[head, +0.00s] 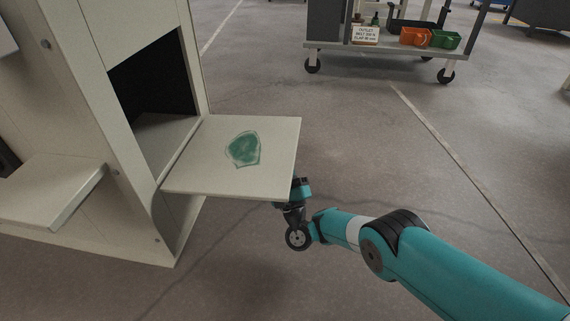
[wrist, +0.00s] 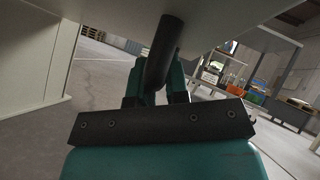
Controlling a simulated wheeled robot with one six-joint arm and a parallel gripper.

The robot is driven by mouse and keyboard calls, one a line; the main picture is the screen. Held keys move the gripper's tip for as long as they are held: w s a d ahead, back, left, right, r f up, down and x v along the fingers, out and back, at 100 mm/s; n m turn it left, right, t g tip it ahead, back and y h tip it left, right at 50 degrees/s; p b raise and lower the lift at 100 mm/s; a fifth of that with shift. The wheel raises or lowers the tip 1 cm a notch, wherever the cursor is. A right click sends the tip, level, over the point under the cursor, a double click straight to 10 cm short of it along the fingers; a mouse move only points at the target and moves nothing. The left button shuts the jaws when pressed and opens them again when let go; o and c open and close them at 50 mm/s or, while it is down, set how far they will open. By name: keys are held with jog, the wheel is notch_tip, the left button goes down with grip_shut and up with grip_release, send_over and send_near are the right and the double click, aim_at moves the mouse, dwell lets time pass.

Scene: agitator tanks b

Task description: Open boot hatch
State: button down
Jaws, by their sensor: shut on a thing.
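The boot hatch (head: 215,165) is a pale flap, folded down and out from the cabinet so that it lies about level. A green patch marks its upper face. The dark opening (head: 155,85) behind it is uncovered. My gripper (head: 296,189) is at the flap's outer near corner, mostly below its edge. In the wrist view, the teal fingers of my gripper (wrist: 157,88) are shut on a dark round handle (wrist: 165,42), which runs up to the pale underside of the flap (wrist: 115,10). The handle is hidden in the head view.
The cream cabinet (head: 85,100) stands at the left, with a pale ledge (head: 50,190) jutting out beside the opening. A wheeled cart (head: 375,47) with an orange bin (head: 415,37) and a green bin (head: 446,39) stands at the back. The grey floor between is clear.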

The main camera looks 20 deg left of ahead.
jog(key=c, duration=1.1)
grip_release()
jog(key=shift+a, duration=0.1)
jog(key=shift+s+d+f+p, duration=0.15)
jog(key=shift+s+d+p, duration=0.2)
jog(key=shift+p, duration=0.3)
jog(key=p+v, duration=0.3)
jog(key=v, duration=0.3)
jog(key=shift+s+f, duration=0.2)
jog(key=shift+f, duration=0.1)
